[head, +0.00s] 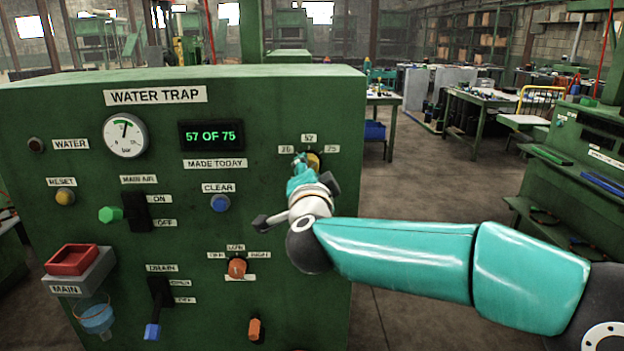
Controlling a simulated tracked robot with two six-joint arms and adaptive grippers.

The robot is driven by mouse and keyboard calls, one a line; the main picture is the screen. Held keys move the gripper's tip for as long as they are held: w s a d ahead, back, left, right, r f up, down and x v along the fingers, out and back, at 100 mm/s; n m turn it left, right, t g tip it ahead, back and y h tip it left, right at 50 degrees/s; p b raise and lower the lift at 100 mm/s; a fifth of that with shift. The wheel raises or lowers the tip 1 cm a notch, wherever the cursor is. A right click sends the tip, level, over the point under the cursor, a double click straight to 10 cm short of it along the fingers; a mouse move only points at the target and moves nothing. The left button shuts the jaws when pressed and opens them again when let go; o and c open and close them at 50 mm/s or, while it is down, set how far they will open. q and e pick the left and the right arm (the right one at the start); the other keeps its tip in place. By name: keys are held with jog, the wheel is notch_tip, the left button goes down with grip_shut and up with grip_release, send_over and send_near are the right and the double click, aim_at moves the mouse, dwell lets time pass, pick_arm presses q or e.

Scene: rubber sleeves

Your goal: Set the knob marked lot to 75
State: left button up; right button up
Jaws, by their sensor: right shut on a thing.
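A green panel (250,88) headed WATER TRAP fills the left half of the head view. A yellowish knob (315,160) at its upper right has small number labels to its left, above and to its right; the right one reads 75 (332,149). My right gripper (306,165) is shut on this knob and covers most of it. The knob's pointer and any name label below it are hidden, so its setting cannot be told. The display (211,135) reads 57 OF 75. My left gripper is out of view.
Near my right arm are a blue CLEAR button (220,203) and an orange knob (237,267). A black MAIN AIR switch (136,211), a DRAIN lever (157,300) and a red MAIN box (73,260) are farther left. The floor right of the panel is open.

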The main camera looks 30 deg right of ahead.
jog(key=shift+f, duration=0.2)
dwell(0.3)
jog(key=o, duration=1.1)
jog(key=shift+s+d, duration=0.15)
jog(key=shift+o, duration=0.2)
jog(key=shift+r, duration=0.1)
jog(key=v, duration=1.2)
